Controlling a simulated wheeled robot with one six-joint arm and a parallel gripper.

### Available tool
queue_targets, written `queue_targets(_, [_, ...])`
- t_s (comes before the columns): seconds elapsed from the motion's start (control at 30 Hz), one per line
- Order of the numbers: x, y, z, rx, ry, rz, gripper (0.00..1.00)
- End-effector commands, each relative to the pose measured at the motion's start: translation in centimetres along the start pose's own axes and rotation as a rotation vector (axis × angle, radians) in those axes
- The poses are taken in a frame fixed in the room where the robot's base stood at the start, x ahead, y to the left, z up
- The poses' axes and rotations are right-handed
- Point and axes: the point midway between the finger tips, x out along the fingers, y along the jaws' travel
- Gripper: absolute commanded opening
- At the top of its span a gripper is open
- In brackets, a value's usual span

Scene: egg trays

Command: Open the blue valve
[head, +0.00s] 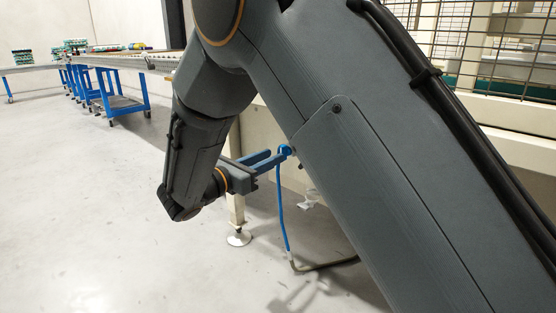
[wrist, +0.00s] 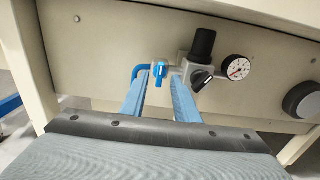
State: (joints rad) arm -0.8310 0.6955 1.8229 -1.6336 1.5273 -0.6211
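The blue valve (wrist: 160,70) is a small blue handle on a metal fitting on the beige machine panel, seen between my fingers in the wrist view. In the head view the blue valve (head: 285,150) shows at the fingertips, with a blue hose hanging below. My gripper (wrist: 168,88) has two blue fingers, spread apart, one on each side of the valve handle. It also shows in the head view (head: 277,156), reaching right to the valve. I cannot tell whether a finger touches the handle.
Right of the valve are a black regulator knob (wrist: 203,43), a black lever (wrist: 202,81), a pressure gauge (wrist: 235,68) and a dark round knob (wrist: 302,100). A blue hose (head: 281,210) hangs to the floor. Blue carts (head: 122,100) stand far left; the floor there is clear.

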Motion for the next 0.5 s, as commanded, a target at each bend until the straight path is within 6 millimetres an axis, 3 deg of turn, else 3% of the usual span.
queue_targets(0.2, [3.1,0.0,-0.2,0.000,0.001,-0.001,0.28])
queue_targets(0.5, [4.1,0.1,-0.1,-0.001,0.001,0.001,0.28])
